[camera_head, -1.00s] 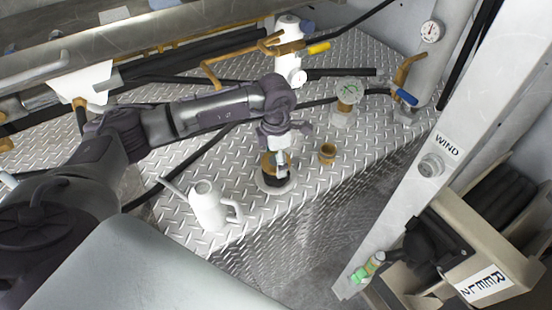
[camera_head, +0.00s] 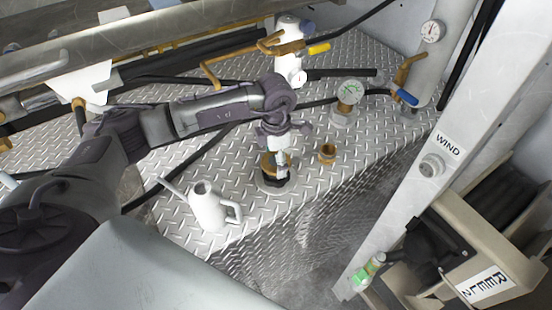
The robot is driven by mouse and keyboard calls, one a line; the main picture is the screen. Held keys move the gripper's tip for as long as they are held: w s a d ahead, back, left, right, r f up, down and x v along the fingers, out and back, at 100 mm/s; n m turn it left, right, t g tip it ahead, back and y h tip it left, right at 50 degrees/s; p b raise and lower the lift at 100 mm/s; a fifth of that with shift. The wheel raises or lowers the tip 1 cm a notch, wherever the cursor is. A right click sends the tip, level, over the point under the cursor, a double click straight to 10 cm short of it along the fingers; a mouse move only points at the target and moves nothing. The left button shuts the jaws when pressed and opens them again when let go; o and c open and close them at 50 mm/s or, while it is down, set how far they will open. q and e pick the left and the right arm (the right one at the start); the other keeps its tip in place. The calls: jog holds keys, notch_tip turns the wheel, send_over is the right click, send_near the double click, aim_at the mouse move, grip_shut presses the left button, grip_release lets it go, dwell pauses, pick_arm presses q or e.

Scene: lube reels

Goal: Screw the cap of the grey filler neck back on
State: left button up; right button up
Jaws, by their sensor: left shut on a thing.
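The grey filler neck (camera_head: 274,187) rises from the checker-plate deck near the middle of the head view, with a round flange at its base. My left gripper (camera_head: 281,166) points down over it, its jaws shut on the cap, a dark piece (camera_head: 276,179) at the top of the neck. The fingers cover much of the cap, so I cannot tell whether it sits on the threads. A brass part (camera_head: 266,160) shows just behind the fingers. My right gripper is not in view.
A white watering can (camera_head: 207,207) stands just left of the neck. Valves with yellow (camera_head: 319,48) and blue (camera_head: 407,97) handles are behind. The deck edge drops off in front.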

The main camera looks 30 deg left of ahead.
pick_arm(q)
jog(key=shift+f+b, duration=0.55)
dwell(0.4)
jog(key=shift+w+f+m+b, duration=0.1)
jog(key=shift+f+m+b, duration=0.05)
jog(key=shift+m+b, duration=1.35)
jog(key=shift+m, duration=0.7)
jog(key=shift+r+m, duration=0.2)
jog(key=shift+m, duration=0.2)
